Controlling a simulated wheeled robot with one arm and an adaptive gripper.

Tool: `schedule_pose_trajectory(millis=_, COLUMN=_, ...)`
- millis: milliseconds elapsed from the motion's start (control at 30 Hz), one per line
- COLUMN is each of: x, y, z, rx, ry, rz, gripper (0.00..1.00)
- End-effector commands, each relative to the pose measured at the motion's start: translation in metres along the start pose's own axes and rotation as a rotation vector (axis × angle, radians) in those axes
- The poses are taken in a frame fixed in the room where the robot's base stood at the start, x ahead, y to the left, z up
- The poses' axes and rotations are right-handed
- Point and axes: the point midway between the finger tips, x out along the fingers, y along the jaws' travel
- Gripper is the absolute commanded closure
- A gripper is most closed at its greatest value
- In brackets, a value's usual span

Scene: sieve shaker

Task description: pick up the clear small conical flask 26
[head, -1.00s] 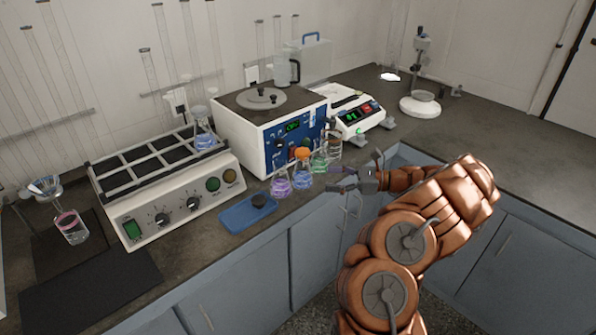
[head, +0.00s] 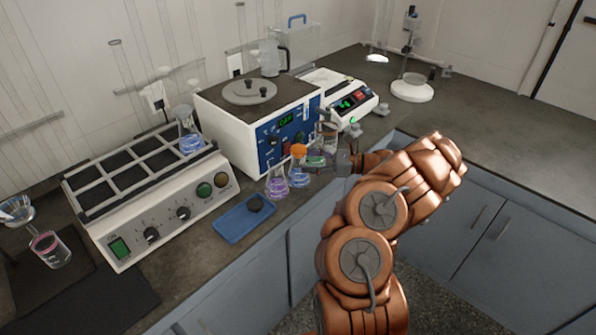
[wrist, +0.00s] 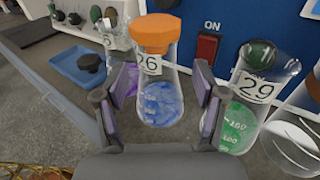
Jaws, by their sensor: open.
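The small conical flask 26 (wrist: 160,100) is clear, with a "26" label, an orange stopper and blue liquid. It stands upright on the bench and also shows in the head view (head: 298,177). My gripper (wrist: 163,95) is open, with one finger on each side of the flask in the wrist view. Whether either finger touches the glass I cannot tell. In the head view my gripper (head: 320,161) is at the right of the flask, partly over the green flask.
Flask 29 (wrist: 244,108), with green liquid, stands close to the right finger. A flask with purple liquid (head: 277,185) is close on the left, partly hidden in the wrist view. The blue-fronted machine (head: 262,148) is behind. A blue tray (head: 235,224) lies front left.

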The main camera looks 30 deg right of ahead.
Motion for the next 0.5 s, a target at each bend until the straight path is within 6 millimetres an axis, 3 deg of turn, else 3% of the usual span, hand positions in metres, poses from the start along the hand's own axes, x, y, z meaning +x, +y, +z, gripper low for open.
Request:
schedule_pose_trajectory(millis=200, x=0.031, y=0.003, z=0.003, rx=0.001, ry=0.002, rz=0.005, gripper=0.30)
schedule_pose_trajectory(millis=500, x=0.036, y=0.003, z=0.002, rx=-0.001, ry=0.002, rz=0.002, gripper=0.32)
